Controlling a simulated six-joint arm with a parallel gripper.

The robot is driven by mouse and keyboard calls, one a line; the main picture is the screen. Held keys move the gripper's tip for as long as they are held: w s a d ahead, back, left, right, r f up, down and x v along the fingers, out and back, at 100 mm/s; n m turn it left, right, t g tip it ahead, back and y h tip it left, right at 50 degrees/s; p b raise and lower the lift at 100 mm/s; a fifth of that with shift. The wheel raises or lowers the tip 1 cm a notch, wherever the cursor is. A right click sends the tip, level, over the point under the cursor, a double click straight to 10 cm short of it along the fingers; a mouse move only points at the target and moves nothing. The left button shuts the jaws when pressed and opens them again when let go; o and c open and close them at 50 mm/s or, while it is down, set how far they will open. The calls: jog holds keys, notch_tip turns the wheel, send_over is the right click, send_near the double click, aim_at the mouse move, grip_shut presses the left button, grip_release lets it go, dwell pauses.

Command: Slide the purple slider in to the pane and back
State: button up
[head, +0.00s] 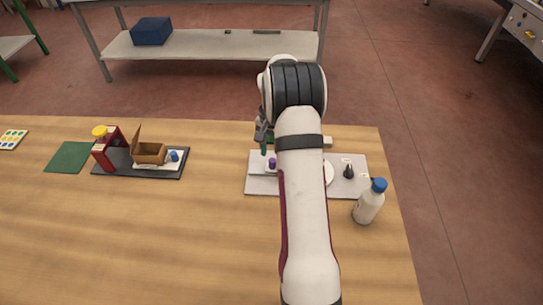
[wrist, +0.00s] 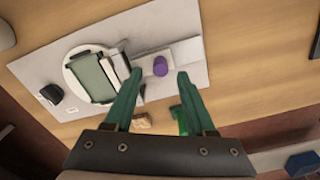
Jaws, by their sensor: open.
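The purple slider (wrist: 160,66) is a small purple knob on a light rail on the grey base plate (wrist: 202,78). In the head view the purple slider (head: 272,163) shows just left of my arm. The pane (wrist: 92,78) is a greenish rectangle on a white round disc, left of the slider in the wrist view. My gripper (wrist: 158,80) has two green fingers, open, one on each side of the knob in the picture. I cannot tell if they are level with it. In the head view my gripper (head: 264,146) is partly hidden by my arm, which also covers the pane.
A white bottle with a blue cap (head: 368,203) stands at the plate's front right. A black knob (head: 348,172) is on the plate's right side. A dark tray (head: 140,168) with a red stand and small box is at left. The table between is clear.

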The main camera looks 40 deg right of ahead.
jog(key=shift+f, duration=1.45)
grip_shut()
dwell(0.3)
